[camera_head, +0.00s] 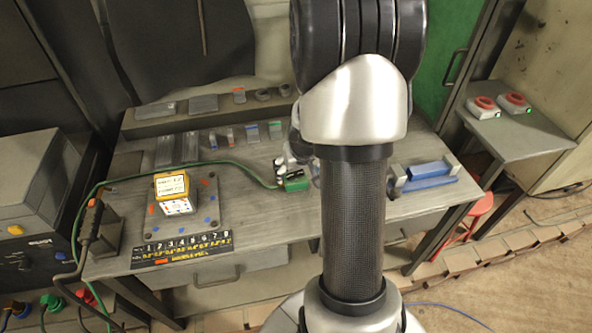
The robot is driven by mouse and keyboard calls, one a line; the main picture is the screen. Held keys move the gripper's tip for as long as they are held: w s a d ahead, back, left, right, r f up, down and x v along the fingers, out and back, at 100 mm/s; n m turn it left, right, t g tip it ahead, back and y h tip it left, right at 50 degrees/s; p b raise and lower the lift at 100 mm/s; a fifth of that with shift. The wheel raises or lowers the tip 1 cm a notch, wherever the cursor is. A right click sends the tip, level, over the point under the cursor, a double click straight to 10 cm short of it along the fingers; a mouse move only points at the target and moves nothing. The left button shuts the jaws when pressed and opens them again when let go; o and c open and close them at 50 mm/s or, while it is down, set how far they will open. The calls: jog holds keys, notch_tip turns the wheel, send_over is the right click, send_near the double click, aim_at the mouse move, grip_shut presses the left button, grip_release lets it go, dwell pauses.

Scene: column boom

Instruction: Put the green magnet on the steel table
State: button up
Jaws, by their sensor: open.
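The green magnet (297,184) is a small green block with a dark top, at the middle of the grey steel table (265,225). A green cable runs to its left side. It appears to rest on the table top, but a small gap cannot be ruled out. My gripper (287,166) is open just above and behind the magnet, close to its top. My arm hides much of the gripper and whatever lies to its right. I cannot tell whether the fingers touch the magnet.
A plate with coloured dots (205,215) carries a yellow-framed box (172,187) on the left. A numbered strip (180,249) lies at the front edge. A blue vise-like tool (428,172) is at the right. Small tools line the back. A side stand (510,130) holds two red rings.

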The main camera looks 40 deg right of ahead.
jog(key=s+a+r+n+y+p, duration=0.2)
jog(key=s+a+r+n, duration=0.1)
jog(key=a+r, duration=1.4)
jog(key=s+a+r+n, duration=0.3)
jog(key=s+a+r, duration=0.3)
jog(key=s+a, duration=0.5)
jog(key=shift+s+a+t, duration=0.2)
jog(key=shift+s+t, duration=0.1)
jog(key=shift+s, duration=0.9)
jog(key=shift+d+r, duration=0.1)
